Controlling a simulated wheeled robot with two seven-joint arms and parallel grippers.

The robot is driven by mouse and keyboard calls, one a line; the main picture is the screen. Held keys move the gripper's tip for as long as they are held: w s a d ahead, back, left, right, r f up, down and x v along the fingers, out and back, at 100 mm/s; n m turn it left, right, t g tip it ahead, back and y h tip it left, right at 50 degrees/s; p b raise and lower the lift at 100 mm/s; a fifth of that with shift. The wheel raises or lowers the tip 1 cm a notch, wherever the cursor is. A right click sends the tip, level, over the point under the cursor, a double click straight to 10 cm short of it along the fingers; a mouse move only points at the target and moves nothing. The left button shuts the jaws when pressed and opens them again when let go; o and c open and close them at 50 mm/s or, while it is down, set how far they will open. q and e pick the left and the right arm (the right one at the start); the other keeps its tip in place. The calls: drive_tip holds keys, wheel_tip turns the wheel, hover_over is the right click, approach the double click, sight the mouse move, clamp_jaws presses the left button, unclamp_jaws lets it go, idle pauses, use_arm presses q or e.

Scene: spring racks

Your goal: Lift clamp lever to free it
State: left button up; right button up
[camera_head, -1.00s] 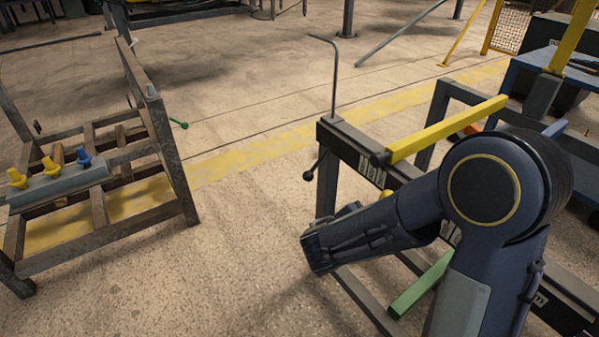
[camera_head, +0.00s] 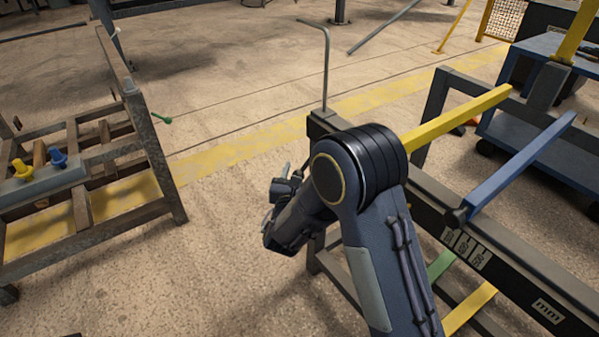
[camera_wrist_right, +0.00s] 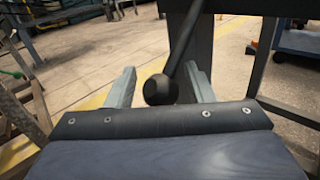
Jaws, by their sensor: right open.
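The clamp lever, a dark rod with a black ball knob (camera_wrist_right: 160,89), hangs down in the right wrist view. It shows between the two pale fingers of my right gripper (camera_wrist_right: 160,80). The fingers are apart on either side of the knob, and I see no contact. In the head view my right gripper (camera_head: 284,178) is beside the near-left end of the dark rack (camera_head: 548,292). My right arm hides the lever there. My left gripper is out of view.
Yellow (camera_head: 455,120) and blue (camera_head: 520,165) bars stick out from the rack. A thin bent metal rod (camera_head: 326,70) rises at its end. A worn frame (camera_head: 160,170) with coloured knobs stands at left. The floor between is clear.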

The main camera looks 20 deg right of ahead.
drive_tip(key=shift+w+d, duration=0.15)
drive_tip(key=shift+w, duration=0.1)
clamp_jaws()
idle(0.3)
